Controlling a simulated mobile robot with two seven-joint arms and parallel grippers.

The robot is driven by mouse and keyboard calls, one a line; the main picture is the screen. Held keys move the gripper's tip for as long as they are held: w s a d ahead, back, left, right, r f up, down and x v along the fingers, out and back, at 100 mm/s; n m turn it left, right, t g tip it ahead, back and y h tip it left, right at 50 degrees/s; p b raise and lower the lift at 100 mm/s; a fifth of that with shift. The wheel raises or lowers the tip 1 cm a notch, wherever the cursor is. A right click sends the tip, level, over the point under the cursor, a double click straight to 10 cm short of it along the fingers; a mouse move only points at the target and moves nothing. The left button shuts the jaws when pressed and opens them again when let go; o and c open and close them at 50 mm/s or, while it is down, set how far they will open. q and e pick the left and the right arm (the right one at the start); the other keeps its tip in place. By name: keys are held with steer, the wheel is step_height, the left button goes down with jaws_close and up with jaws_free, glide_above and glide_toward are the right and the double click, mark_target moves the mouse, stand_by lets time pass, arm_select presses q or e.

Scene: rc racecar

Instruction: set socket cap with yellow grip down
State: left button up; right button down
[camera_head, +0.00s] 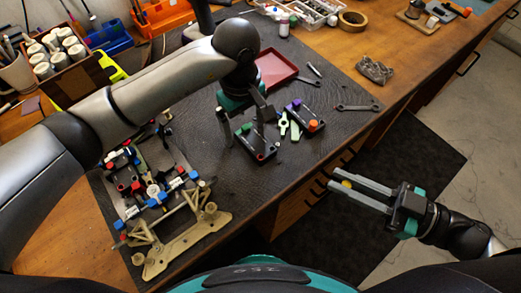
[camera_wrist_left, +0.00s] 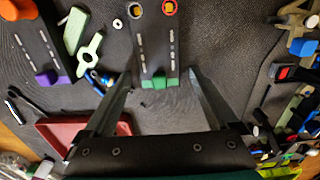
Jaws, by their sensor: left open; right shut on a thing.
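A small yellow grip (camera_head: 347,184) shows between the fingers of my right gripper (camera_head: 333,182), which is shut on it. The socket cap's lower part cannot be made out. This gripper is off the bench's front edge, above the dark floor mat. My left gripper (camera_head: 245,122) is open above the bench mat, at a black block (camera_head: 257,148) with a green knob (camera_head: 246,127). In the left wrist view, its fingers (camera_wrist_left: 160,90) stand apart on either side of the block's green end (camera_wrist_left: 158,80). Whether they touch it cannot be told.
A second black block (camera_head: 305,115) with purple and orange knobs and green parts (camera_head: 289,127) lie alongside. A red tray (camera_head: 276,68) and wrenches (camera_head: 357,107) are behind. A tan-framed car chassis (camera_head: 185,238) fills the left front.

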glide_above(260, 154)
steer(key=s+d, duration=0.1)
steer(key=shift+s+r, duration=0.1)
steer(key=shift+w+a, duration=0.3)
steer(key=shift+a, duration=0.15)
step_height(260, 154, down, 2)
steer(key=shift+f, duration=0.1)
steer(key=shift+f+p, duration=0.35)
steer(key=shift+p, duration=0.25)
steer(key=shift+f, duration=0.15)
steer(key=shift+f, duration=0.25)
steer(key=shift+s+f, duration=0.15)
steer(key=shift+f, duration=0.4)
steer(key=c, duration=1)
jaws_free()
steer(key=shift+o, duration=0.9)
steer(key=shift+r, duration=0.15)
